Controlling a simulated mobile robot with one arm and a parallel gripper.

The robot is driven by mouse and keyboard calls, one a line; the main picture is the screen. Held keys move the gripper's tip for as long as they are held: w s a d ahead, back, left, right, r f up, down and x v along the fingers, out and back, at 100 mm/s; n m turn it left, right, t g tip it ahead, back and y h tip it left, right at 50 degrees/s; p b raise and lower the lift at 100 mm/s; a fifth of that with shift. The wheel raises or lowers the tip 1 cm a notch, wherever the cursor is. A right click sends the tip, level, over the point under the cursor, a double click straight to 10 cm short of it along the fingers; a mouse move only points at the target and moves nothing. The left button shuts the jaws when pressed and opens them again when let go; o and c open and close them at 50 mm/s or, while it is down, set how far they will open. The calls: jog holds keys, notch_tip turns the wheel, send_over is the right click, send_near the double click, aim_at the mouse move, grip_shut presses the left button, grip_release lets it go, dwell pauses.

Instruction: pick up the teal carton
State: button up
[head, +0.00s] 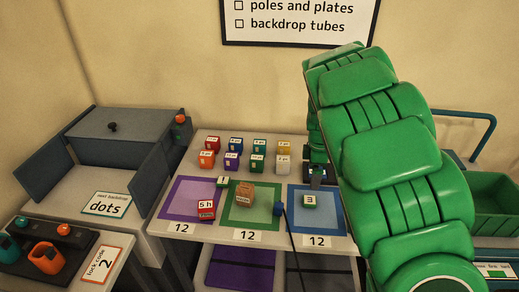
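My gripper (317,181) is small and partly hidden by my green arm. It hangs at the right of the cartons, near the back of the blue mat, apart from both green ones. I cannot see whether its fingers are apart or hold anything.
Red, blue, yellow, orange and purple cartons stand close around them. A grey open box (110,130) stands left; a green crate (490,200) right.

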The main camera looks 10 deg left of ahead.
jog(key=w+a+f+y, duration=0.3)
jog(key=w+a+y, duration=0.1)
jog(key=w+a, duration=0.4)
jog(key=m+t+y, duration=0.2)
jog(key=y, duration=0.6)
send_near(263, 143)
jog(key=shift+s+a+f, duration=0.1)
jog(key=shift+s+a, duration=0.15)
jog(key=shift+a, duration=0.25)
jog(key=shift+s+a+f, duration=0.1)
jog(key=shift+s+a, duration=0.15)
jog(key=shift+a, duration=0.25)
jog(key=shift+w+d+f+y, duration=0.1)
jog(key=shift+w+d+y, duration=0.2)
jog(key=shift+w, duration=0.1)
jog(key=shift+w+f+x, duration=0.1)
jog(key=shift+f+x, duration=0.05)
jog(key=shift+x, duration=1.8)
jog(key=shift+w+f+x, duration=0.1)
jog(key=shift+f+x, duration=0.05)
jog(key=shift+x, duration=1.85)
jog(key=shift+d, duration=0.2)
jog(key=shift+c, duration=0.3)
jog(key=c, duration=1.2)
